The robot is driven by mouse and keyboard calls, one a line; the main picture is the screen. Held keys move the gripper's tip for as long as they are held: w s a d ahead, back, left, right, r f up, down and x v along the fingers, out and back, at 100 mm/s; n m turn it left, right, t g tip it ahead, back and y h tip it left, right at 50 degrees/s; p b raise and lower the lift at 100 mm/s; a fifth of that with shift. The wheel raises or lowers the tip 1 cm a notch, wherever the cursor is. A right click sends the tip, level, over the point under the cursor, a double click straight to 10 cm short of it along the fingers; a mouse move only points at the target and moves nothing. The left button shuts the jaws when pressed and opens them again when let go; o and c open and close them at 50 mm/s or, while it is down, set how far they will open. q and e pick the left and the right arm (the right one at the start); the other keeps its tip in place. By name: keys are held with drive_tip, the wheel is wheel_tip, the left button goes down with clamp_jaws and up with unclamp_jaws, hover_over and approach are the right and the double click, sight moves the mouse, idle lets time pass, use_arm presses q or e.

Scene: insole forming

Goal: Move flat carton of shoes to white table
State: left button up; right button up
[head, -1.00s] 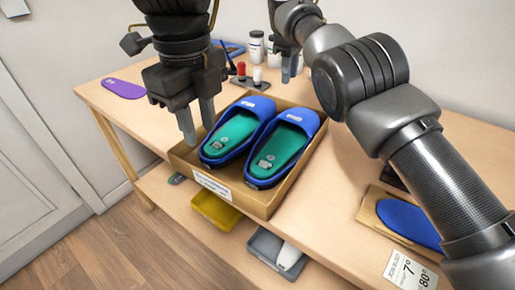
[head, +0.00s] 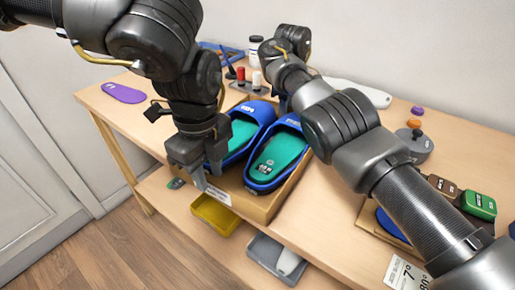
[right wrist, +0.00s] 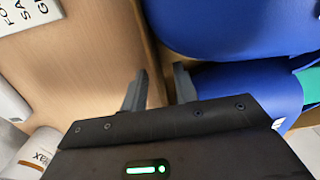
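The flat carton (head: 262,207) is an open tan tray near the table's front edge. A pair of blue shoes with green insoles, a left shoe (head: 240,138) and a right shoe (head: 277,157), lies in it. My left gripper (head: 207,172) is at the carton's left side, fingers apart and pointing down; the arm hides that wall, so I cannot tell if it touches. My right gripper is mostly hidden by its arm at the carton's far side. In the right wrist view its open fingers (right wrist: 158,88) stand either side of the carton's wall (right wrist: 150,50).
The wooden table (head: 332,215) holds a purple insole (head: 123,93), small bottles and a grey round tool (head: 415,142). A yellow bin (head: 213,213) and a grey bin (head: 270,255) are on the shelf below. No white table is recognisable.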

use_arm(q)
drive_tip(key=shift+f, duration=0.25)
use_arm(e)
drive_tip(key=shift+f, duration=0.2)
use_arm(q)
drive_tip(key=shift+c, duration=0.4)
use_arm(e)
drive_tip(key=shift+c, duration=0.4)
use_arm(q)
clamp_jaws()
use_arm(e)
clamp_jaws()
use_arm(q)
drive_tip(key=shift+r, duration=0.1)
